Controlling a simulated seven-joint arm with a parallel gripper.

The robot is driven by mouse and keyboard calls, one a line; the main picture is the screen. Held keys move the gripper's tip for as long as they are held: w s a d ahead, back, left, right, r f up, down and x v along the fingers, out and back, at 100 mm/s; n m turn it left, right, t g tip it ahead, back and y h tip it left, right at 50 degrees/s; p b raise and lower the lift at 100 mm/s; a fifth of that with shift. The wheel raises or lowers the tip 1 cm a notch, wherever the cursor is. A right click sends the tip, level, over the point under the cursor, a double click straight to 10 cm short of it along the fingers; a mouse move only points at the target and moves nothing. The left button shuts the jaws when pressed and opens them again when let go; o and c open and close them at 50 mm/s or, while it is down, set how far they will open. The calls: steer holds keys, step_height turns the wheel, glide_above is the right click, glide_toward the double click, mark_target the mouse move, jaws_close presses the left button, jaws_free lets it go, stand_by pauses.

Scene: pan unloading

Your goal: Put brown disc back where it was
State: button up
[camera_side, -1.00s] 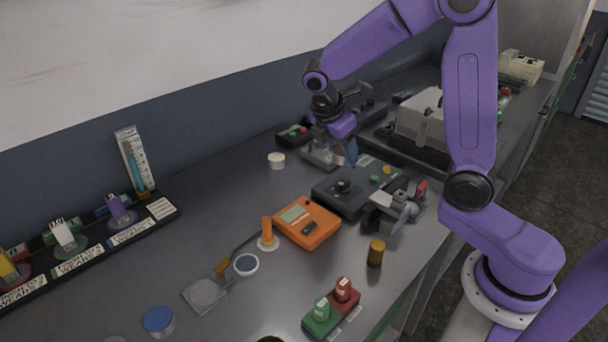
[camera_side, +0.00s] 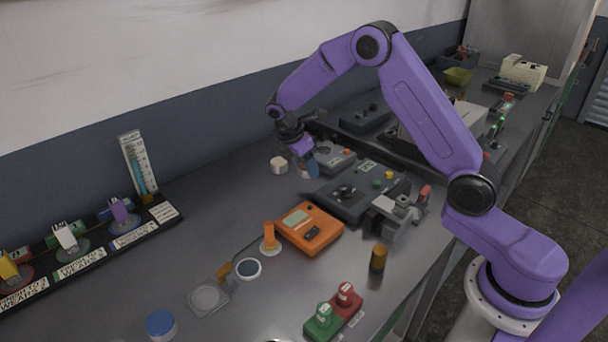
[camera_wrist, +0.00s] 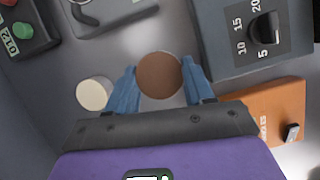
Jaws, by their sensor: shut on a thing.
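The brown disc (camera_wrist: 159,75) is between the two blue fingers of my gripper (camera_wrist: 159,70) in the wrist view, with a finger against each side. Its flat round top faces the wrist camera. In the side view, my gripper (camera_side: 308,168) is low over the bench, just right of a cream cylinder (camera_side: 278,165) and behind the orange meter. The fingers largely hide the disc there, and I cannot tell whether it touches the bench.
The cream cylinder (camera_wrist: 93,93) stands close to the left finger. A dark dial box (camera_wrist: 245,35) and the orange meter (camera_wrist: 270,115) lie to the right. A grey device (camera_side: 335,157) sits behind my gripper. The bench left of the cream cylinder is clear.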

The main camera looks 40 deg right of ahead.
mark_target(304, 175)
steer(key=shift+w+f, duration=0.3)
steer(key=shift+f, duration=1.55)
steer(key=shift+f, duration=0.15)
steer(key=o, duration=1.2)
steer(key=shift+o, duration=0.2)
steer(key=v, duration=1.2)
